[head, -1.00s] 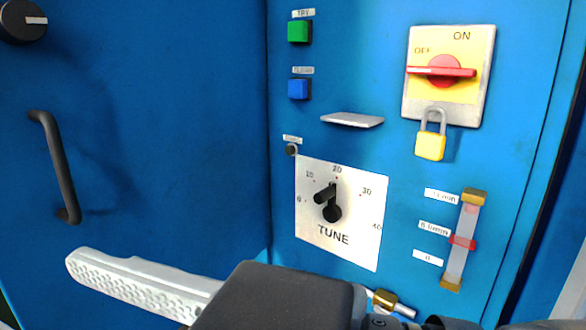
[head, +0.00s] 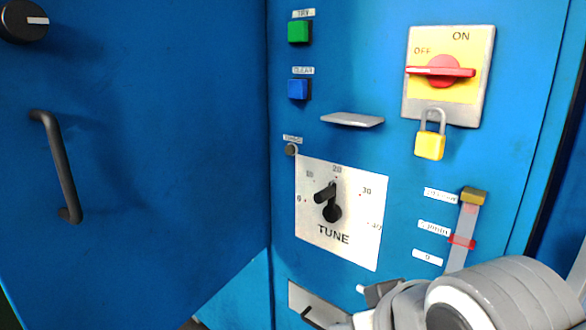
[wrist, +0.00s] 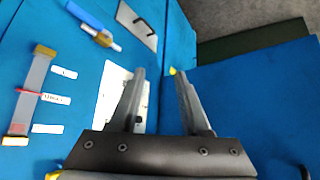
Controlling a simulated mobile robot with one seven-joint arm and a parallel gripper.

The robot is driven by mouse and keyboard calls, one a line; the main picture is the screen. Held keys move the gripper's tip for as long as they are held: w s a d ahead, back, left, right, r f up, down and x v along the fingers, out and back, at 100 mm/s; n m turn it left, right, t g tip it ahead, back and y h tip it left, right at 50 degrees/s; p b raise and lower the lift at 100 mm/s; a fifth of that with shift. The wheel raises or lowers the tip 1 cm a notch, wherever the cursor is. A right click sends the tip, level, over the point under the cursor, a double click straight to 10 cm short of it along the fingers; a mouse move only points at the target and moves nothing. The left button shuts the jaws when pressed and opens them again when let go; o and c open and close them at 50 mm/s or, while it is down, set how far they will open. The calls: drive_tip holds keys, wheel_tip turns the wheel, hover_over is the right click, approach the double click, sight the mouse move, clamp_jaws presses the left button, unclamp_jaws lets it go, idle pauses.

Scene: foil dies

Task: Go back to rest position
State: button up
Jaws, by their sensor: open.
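My gripper (wrist: 160,75) is open in the wrist view, its two grey fingers apart with nothing between them. The fingers point toward the blue cabinet, and the left one overlaps the white TUNE plate (wrist: 108,88). In the head view the fingers do not show; only grey rounded parts of my arm fill the lower right corner. They hide the bottom of the flow gauge (head: 466,225). The TUNE knob (head: 330,203) points a little left of 20.
The red switch (head: 443,71) is at OFF, with a yellow padlock (head: 430,145) below it. A small grey shelf (head: 352,120) sticks out above the dial. A black door handle (head: 58,165) is at left. A blue-handled part (wrist: 92,20) shows near a slotted plate (wrist: 138,25).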

drive_tip(key=s+d+f+m+g+h, duration=0.1)
drive_tip(key=d+f+m+g+h, duration=0.1)
drive_tip(key=d+f+m, duration=0.3)
wheel_tip(320, 180, up, 15)
drive_tip(key=n+p, duration=0.2)
drive_tip(key=p, duration=1.1)
drive_tip(key=shift+s+d+p, duration=0.3)
drive_tip(key=shift+d+p, duration=0.1)
drive_tip(key=shift+d, duration=0.05)
